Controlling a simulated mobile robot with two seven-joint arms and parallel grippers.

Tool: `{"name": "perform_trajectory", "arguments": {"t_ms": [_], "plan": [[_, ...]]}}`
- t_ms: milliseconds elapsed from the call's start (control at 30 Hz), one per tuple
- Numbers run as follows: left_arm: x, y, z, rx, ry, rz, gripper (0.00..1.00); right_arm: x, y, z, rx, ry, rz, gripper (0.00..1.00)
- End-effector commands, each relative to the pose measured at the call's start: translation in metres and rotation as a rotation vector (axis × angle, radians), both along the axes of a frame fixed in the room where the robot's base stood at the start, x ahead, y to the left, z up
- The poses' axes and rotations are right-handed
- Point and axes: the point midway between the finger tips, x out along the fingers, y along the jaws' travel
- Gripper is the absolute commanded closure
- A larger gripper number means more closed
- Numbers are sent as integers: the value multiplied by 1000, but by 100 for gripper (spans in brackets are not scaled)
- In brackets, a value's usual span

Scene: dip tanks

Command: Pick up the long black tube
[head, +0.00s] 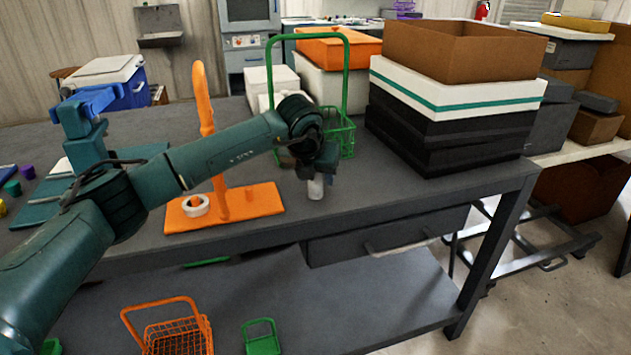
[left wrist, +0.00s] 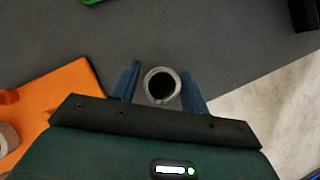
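A short, pale grey tube (head: 316,188) stands upright on the grey table below my left gripper (head: 312,172). In the left wrist view its round light rim and dark hollow inside (left wrist: 162,86) show end-on. The two blue fingers of my left gripper (left wrist: 161,84) are on either side of the tube, with a thin gap at the left finger, so it looks open around it. No clearly long black tube shows; the outside I see is pale. My right gripper is not in view.
An orange stand (head: 240,203) with an upright post and a white ring (head: 195,205) is left of the tube. A green basket (head: 345,138) is behind. Stacked boxes (head: 450,105) fill the right back. The table's front edge is close. Baskets (head: 175,330) sit on the lower shelf.

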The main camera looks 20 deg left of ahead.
Motion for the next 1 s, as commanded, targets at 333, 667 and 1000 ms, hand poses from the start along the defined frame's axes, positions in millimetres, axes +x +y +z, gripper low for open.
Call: {"name": "perform_trajectory", "arguments": {"t_ms": [333, 667, 1000], "plan": [[0, 0, 0, 0, 0, 0, 84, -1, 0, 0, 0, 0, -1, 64], [0, 0, 2, -1, -3, 0, 99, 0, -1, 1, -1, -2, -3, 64], [1, -1, 40, -3, -8, -1, 99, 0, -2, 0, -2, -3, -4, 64]]}}
